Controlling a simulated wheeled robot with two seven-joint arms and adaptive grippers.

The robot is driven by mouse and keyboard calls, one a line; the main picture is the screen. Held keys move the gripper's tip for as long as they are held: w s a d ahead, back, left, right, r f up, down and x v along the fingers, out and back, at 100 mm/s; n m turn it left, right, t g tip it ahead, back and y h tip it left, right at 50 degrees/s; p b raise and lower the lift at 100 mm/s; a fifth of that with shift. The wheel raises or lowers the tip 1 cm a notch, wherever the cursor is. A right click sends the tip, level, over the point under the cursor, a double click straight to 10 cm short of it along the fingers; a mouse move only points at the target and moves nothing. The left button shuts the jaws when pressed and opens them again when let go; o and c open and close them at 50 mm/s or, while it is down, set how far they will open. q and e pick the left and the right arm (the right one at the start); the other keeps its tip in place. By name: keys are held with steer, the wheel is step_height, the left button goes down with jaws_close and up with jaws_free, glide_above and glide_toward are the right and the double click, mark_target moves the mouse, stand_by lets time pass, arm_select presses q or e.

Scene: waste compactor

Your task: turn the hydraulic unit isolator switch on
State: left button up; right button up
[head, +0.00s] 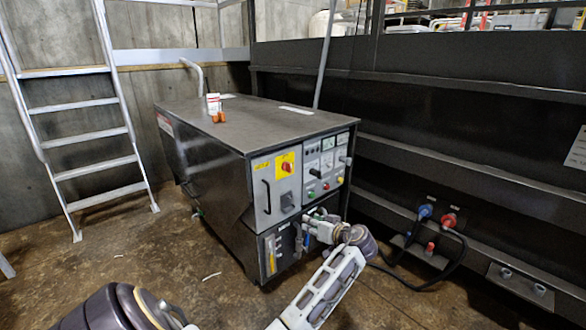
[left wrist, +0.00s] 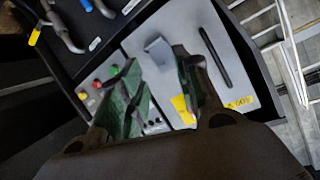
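The hydraulic unit (head: 250,135) is a grey metal cabinet in the middle of the head view. Its isolator switch (head: 286,166) is a red knob on a yellow plate, high on the front panel. In the left wrist view, seen upside down, part of the yellow plate (left wrist: 183,110) shows; the red knob is hidden there by my fingers. My left gripper (head: 308,222) is in front of the cabinet, below and right of the switch. Its fingers (left wrist: 157,62) are apart and empty, with a grey latch (left wrist: 158,50) behind the gap. My right gripper is not in view.
A black handle (head: 266,197) is left of the latch. Meters and buttons (head: 325,172) are on the right panel, pipes below. A ladder (head: 90,130) is at left; cables (head: 462,250) lie at right.

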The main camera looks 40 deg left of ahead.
arm_select(q)
steer(key=w+a+r+n+g+y, duration=0.1)
steer(key=w+r+n+y, duration=0.1)
steer(key=r, duration=0.5)
steer(key=w+a+r+n+g+y, duration=0.1)
steer(key=w+r+n+y, duration=0.1)
steer(key=r, duration=0.5)
steer(key=shift+w+a+r+n, duration=0.15)
steer(key=shift+w+a+n, duration=0.1)
steer(key=shift+w+n, duration=0.55)
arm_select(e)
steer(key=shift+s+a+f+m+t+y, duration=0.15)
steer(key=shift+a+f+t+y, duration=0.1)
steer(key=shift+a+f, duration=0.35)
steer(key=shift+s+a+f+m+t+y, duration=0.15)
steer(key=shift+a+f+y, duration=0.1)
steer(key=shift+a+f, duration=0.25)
arm_select(q)
steer(key=shift+w, duration=0.1)
